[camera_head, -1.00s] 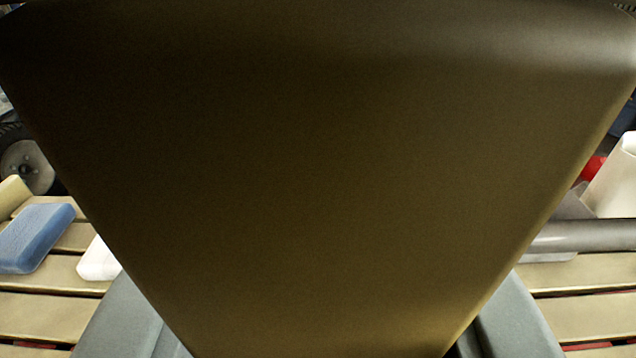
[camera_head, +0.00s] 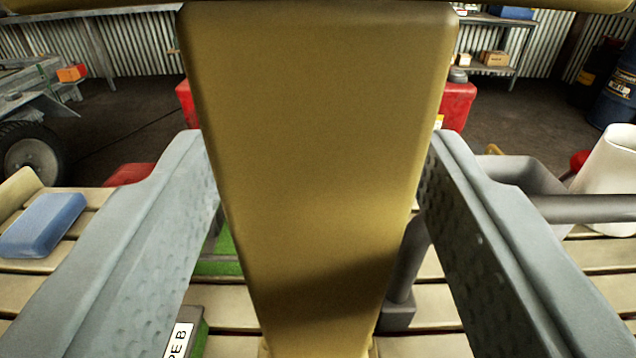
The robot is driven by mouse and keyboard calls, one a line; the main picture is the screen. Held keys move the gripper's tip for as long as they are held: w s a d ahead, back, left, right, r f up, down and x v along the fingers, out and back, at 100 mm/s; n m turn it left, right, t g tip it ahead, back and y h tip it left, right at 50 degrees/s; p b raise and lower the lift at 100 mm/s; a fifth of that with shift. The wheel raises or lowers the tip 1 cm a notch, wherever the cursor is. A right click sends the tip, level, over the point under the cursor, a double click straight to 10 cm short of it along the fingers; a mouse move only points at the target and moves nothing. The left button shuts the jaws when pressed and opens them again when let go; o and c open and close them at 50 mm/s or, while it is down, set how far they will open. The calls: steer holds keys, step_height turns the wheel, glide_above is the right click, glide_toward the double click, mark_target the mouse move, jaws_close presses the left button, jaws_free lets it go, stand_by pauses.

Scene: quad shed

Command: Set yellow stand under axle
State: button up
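The yellow stand (camera_head: 320,150) fills the middle of the view as a broad dull-yellow column, narrowing downward. A yellow edge crosses the top of the frame, and its foot is at or below the bottom edge. My gripper (camera_head: 318,145) is spread wide, one grey finger on each side of the column. The stand overlaps both fingertips; whether they touch it I cannot tell. Lower down, gaps show between column and fingers. A grey wheel (camera_head: 32,160) with a grey frame stands at the far left. I cannot clearly make out an axle.
The slatted bench (camera_head: 430,345) holds a blue block (camera_head: 42,225), a labelled box (camera_head: 190,338) and a grey pipe (camera_head: 590,208) beside a white container (camera_head: 607,180). Red objects stand behind the yellow stand. Dark open floor (camera_head: 125,125) lies beyond.

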steer(key=s, duration=0.9)
steer(key=shift+s, duration=0.35)
steer(key=s+r, duration=0.1)
steer(key=s, duration=3.3)
steer(key=shift+s+r+g, duration=0.15)
steer(key=shift+s+g, duration=0.25)
steer(key=shift+o, duration=0.4)
steer(key=shift+s+a+f, duration=0.1)
steer(key=shift+s+f, duration=0.15)
steer(key=shift+s, duration=0.3)
